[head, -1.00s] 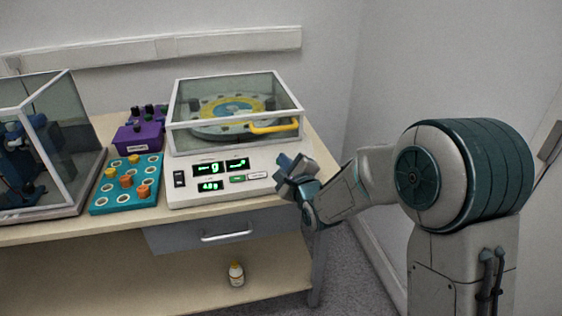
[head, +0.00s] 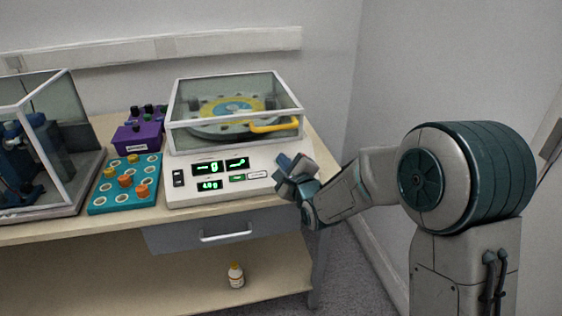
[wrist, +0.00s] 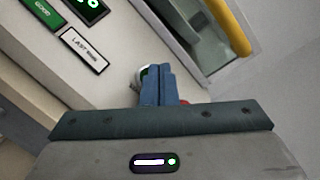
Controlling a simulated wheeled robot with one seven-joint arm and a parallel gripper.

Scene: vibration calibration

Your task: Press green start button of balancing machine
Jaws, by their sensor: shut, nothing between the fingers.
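The balancing machine (head: 220,158) is a white console with a clear-lidded rotor chamber (head: 236,106) on top. My gripper (head: 285,170) is at the console's right front corner and hides part of its panel. In the wrist view the blue fingers (wrist: 159,84) are closed together. A round button with a pale rim and a bit of green (wrist: 144,72) shows beside the fingertips, mostly hidden by them; contact cannot be told. A red spot (wrist: 185,101) shows behind the fingers. A green GOOD tile (wrist: 40,12) and a LAST RUN label (wrist: 83,48) are on the panel.
The lid's yellow handle (head: 273,126) is above the panel, close to my gripper. A teal tray (head: 125,184) with pegs, a purple box (head: 138,137) and a glazed case (head: 42,150) stand left. A bottle (head: 236,275) is on the lower shelf. The wall is at right.

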